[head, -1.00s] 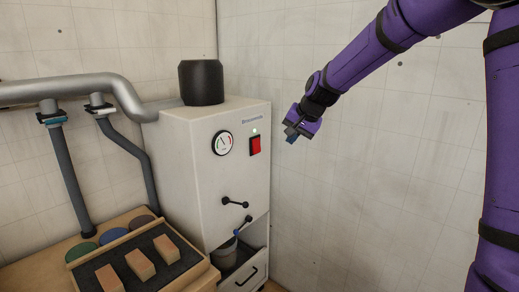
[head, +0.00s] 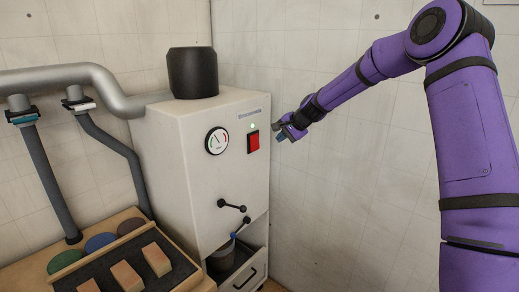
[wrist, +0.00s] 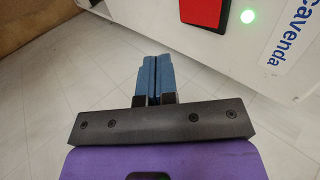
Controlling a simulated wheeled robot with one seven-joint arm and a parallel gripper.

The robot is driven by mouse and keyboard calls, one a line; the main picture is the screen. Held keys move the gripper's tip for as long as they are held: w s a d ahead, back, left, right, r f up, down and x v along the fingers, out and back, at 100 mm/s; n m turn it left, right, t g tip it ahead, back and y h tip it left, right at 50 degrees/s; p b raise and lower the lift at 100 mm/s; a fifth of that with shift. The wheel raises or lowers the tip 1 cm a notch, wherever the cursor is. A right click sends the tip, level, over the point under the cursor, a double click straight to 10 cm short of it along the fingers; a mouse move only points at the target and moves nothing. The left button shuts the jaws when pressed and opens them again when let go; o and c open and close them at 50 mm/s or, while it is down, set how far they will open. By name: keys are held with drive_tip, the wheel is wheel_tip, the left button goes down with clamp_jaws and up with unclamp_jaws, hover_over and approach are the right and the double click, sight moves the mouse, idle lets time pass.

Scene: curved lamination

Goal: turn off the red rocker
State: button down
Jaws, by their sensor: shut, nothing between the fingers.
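The red rocker (head: 253,142) sits in a dark frame on the front of a white cabinet (head: 190,190), right of a round gauge (head: 216,141). A small green light (head: 252,126) glows above it. My gripper (head: 281,137) is just right of the rocker in the head view. In the wrist view the red rocker (wrist: 201,10) is at the top edge, partly cut off, and the green light (wrist: 247,16) is lit beside it. My blue fingertips (wrist: 153,62) are together with nothing between them, below and left of the rocker and apart from it.
Black-knobbed levers (head: 232,205) stick out of the cabinet front below the gauge. A wooden bench with blocks (head: 127,276) stands at the lower left. A grey pipe (head: 70,78) runs into the cabinet.

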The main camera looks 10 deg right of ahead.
sight(255, 148)
drive_tip(key=w+a+r+x, duration=0.1)
drive_tip(key=x, duration=1.2)
drive_tip(key=shift+w+r, duration=0.25)
drive_tip(key=shift+w, duration=0.05)
drive_tip(key=shift+a, duration=0.15)
drive_tip(key=shift+w+a+f, duration=0.15)
drive_tip(key=shift+w, duration=0.25)
drive_tip(key=shift+s, duration=0.1)
drive_tip(key=shift+r, duration=0.2)
drive_tip(key=shift+r, duration=0.65)
